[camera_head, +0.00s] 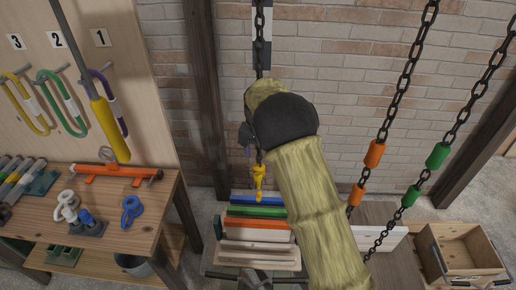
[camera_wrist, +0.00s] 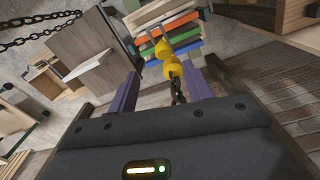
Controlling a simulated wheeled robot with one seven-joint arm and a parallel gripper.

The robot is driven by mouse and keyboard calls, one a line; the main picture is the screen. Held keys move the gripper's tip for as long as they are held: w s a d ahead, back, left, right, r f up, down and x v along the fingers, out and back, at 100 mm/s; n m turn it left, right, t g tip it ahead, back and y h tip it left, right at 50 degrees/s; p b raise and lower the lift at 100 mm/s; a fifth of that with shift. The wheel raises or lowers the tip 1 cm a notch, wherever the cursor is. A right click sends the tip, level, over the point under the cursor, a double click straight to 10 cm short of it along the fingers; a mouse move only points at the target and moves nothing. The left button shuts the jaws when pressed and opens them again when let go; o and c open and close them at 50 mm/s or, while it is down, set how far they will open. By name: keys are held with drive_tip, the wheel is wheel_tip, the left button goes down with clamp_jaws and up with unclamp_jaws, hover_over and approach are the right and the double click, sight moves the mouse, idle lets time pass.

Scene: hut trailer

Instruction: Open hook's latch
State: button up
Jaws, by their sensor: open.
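A yellow hook (camera_head: 259,174) hangs on a dark chain (camera_head: 260,45) in the middle of the head view. In the wrist view the yellow hook (camera_wrist: 168,56) shows beyond and between the two purple fingers, with its chain (camera_wrist: 178,90) running back toward the palm. My gripper (camera_wrist: 166,82) is open, with one finger on each side of the chain and hook. I cannot tell whether either finger touches them. The latch is too small to make out. In the head view my arm hides most of the gripper.
A stack of coloured boards (camera_head: 258,222) stands below the hook. Two chains with orange and green sleeves (camera_head: 438,156) hang at right, above a wooden crate (camera_head: 462,250). A workbench (camera_head: 100,205) with tools stands at left, and a dark post (camera_head: 207,90) rises behind it.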

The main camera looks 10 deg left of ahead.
wheel_tip(320, 180, up, 4)
drive_tip(key=shift+f, duration=0.1)
drive_tip(key=shift+w+d, duration=0.1)
drive_tip(key=shift+d, duration=0.05)
idle(0.5)
